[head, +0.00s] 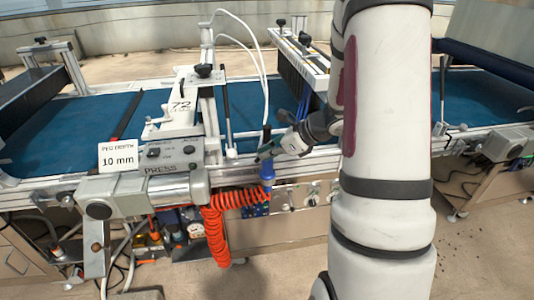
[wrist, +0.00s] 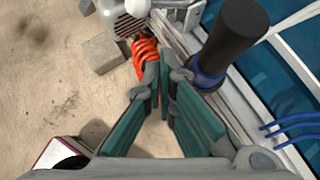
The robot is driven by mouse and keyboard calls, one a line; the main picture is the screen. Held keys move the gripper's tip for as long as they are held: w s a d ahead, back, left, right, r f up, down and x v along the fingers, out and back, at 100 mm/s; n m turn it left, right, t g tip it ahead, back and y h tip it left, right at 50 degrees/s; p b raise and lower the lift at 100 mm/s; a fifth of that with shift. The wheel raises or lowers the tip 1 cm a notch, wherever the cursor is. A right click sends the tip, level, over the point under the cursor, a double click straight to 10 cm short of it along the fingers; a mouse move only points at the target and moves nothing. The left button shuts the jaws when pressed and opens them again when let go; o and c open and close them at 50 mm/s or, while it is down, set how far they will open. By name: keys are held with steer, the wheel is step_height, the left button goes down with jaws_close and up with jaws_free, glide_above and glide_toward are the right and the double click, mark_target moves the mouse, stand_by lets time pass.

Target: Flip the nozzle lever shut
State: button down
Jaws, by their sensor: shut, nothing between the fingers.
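A blue nozzle fitting (head: 267,172) hangs at the front rail above an orange coiled hose (head: 217,235). My gripper (head: 262,154) is just above the blue fitting in the head view. In the wrist view my gripper (wrist: 163,82) has its teal fingers drawn together at the tips, with nothing held. The orange hose (wrist: 146,50) shows beyond the fingertips. A black cylinder (wrist: 238,35) with a blue collar stands right of the fingers, apart from them. I cannot clearly make out the nozzle lever; the fingers may cover it. Contact cannot be told.
The blue conveyor belt (head: 60,130) runs behind the front rail. The grey press box (head: 170,153) and a "10 mm" card (head: 118,155) are left of my gripper. White tubes (head: 262,75) and thin blue tubes (wrist: 285,130) are nearby. Open floor (head: 480,240) lies at right.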

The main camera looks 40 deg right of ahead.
steer(key=shift+w+d, duration=0.1)
steer(key=shift+d, duration=0.7)
steer(key=shift+r, duration=0.1)
steer(key=p+v, duration=0.3)
steer(key=v, duration=1.1)
steer(key=shift+a, duration=0.1)
